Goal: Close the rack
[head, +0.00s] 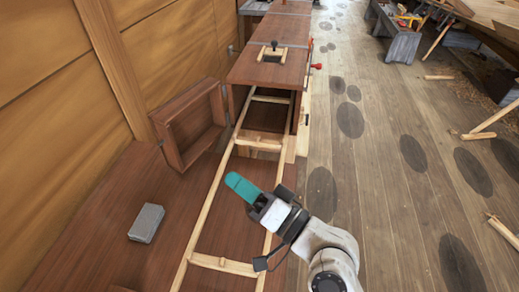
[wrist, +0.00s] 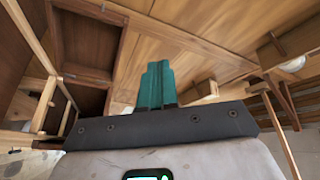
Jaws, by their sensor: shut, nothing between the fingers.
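The rack looks to be the pale wooden ladder-like frame (head: 224,265), with two long rails and several crossbars. It reaches out of the open front of a reddish-brown cabinet (head: 268,72) toward the camera, so it stands pulled out. My gripper (head: 236,182) has teal fingers, held together and empty. In the head view they show between the two rails, nearer than the crossbar by the cabinet; I cannot tell whether they touch the rack. In the wrist view the teal fingers (wrist: 155,85) point away, with pale rails (wrist: 45,103) at their left. My wrist hides part of the right rail.
An open-faced wooden box or door (head: 195,125) stands left of the rack against the panelled wall. A grey block (head: 147,222) lies on the brown surface at left. The plank floor (head: 375,200) at right is mostly clear, with wood pieces (head: 478,136) farther right.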

